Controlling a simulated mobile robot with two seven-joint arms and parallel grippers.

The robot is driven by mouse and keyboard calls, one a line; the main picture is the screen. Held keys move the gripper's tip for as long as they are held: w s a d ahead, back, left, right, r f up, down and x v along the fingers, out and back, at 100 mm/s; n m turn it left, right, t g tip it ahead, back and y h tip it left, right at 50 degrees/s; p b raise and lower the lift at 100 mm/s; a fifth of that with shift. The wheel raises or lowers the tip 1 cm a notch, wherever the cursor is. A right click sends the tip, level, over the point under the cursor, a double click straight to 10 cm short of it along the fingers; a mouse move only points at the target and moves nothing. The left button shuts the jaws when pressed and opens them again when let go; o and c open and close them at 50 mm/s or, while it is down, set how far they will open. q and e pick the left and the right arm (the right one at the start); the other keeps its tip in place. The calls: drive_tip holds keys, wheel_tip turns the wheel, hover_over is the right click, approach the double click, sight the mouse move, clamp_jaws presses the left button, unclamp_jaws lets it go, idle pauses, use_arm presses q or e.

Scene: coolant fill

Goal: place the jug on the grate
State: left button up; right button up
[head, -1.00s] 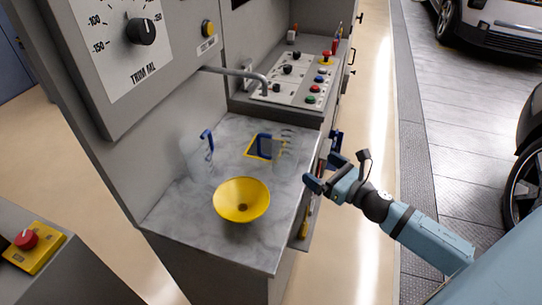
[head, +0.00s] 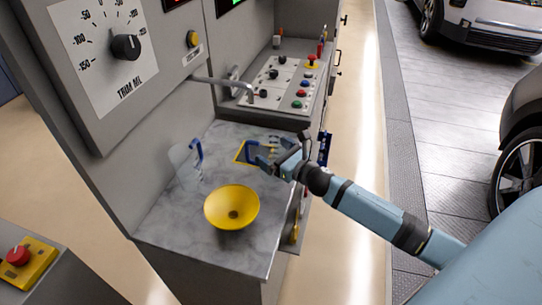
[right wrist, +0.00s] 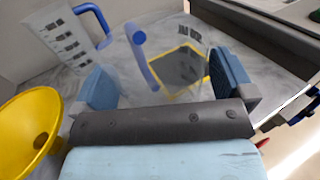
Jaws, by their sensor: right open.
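One clear jug (head: 184,160) with a blue handle stands on the counter behind the funnel; it also shows at upper left in the right wrist view (right wrist: 62,45). A second clear jug (right wrist: 150,75) with a blue handle shows faintly between my right fingers in the right wrist view. The grate (head: 240,153) is dark with a yellow border and shows behind that jug (right wrist: 196,72). My right gripper (head: 262,158) is open, with its blue pads on either side of the second jug; contact cannot be told. In the head view the gripper largely hides this jug. My left gripper is out of view.
A yellow funnel (head: 232,207) sits at the front of the marble counter (head: 180,228). A metal spout (head: 222,84) reaches out above the counter. A button panel (head: 285,85) stands at the back. Bare marble lies around the funnel.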

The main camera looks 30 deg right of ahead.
drive_tip(key=shift+w+a, duration=0.1)
drive_tip(key=shift+w, duration=0.3)
drive_tip(key=shift+c, duration=0.2)
drive_tip(key=c, duration=0.8)
drive_tip(key=shift+r, duration=0.15)
